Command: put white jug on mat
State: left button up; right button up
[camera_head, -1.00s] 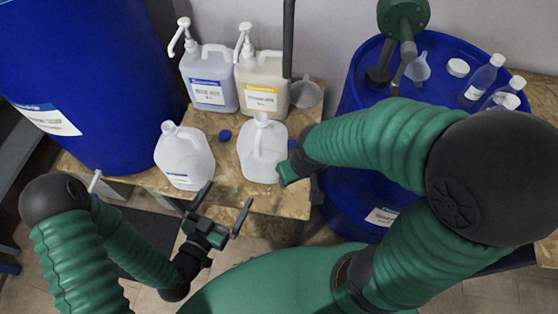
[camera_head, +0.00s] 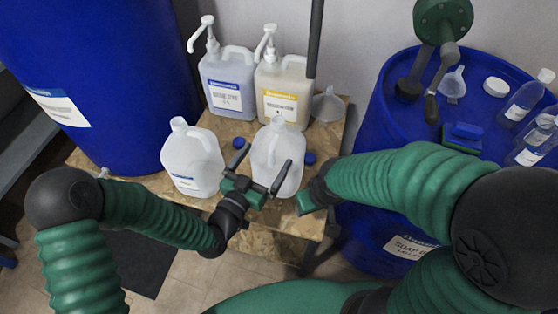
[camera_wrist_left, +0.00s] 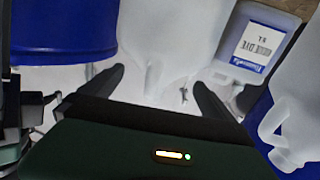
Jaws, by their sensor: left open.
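Two white translucent jugs stand on a wooden pallet-like top (camera_head: 150,182) in the head view: a left one (camera_head: 192,160) and a right one (camera_head: 270,150). My left gripper (camera_head: 259,167) is open at the right jug, with its fingers spread across the jug's near side. In the left wrist view this jug (camera_wrist_left: 165,45) lies between the open fingers (camera_wrist_left: 155,92); contact cannot be told. The left jug (camera_wrist_left: 298,95) shows at the right there. A dark flat mat (camera_head: 140,262) lies on the floor. My right gripper (camera_head: 306,201) is right of the right jug, its fingers hidden.
A blue-labelled pump container (camera_head: 228,88) and a yellow-labelled one (camera_head: 281,95) stand behind the jugs. Blue drums flank them at left (camera_head: 90,60) and right (camera_head: 385,150). Bottles, a funnel (camera_head: 453,85) and a sponge (camera_head: 465,131) are on the right drum. Blue caps (camera_head: 239,143) lie near the jugs.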

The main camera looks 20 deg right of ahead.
pick_arm(q)
jog(key=shift+x, duration=0.9)
jog(key=c, duration=0.7)
jog(key=shift+a+f, duration=0.15)
grip_shut()
jog(key=shift+s, duration=0.1)
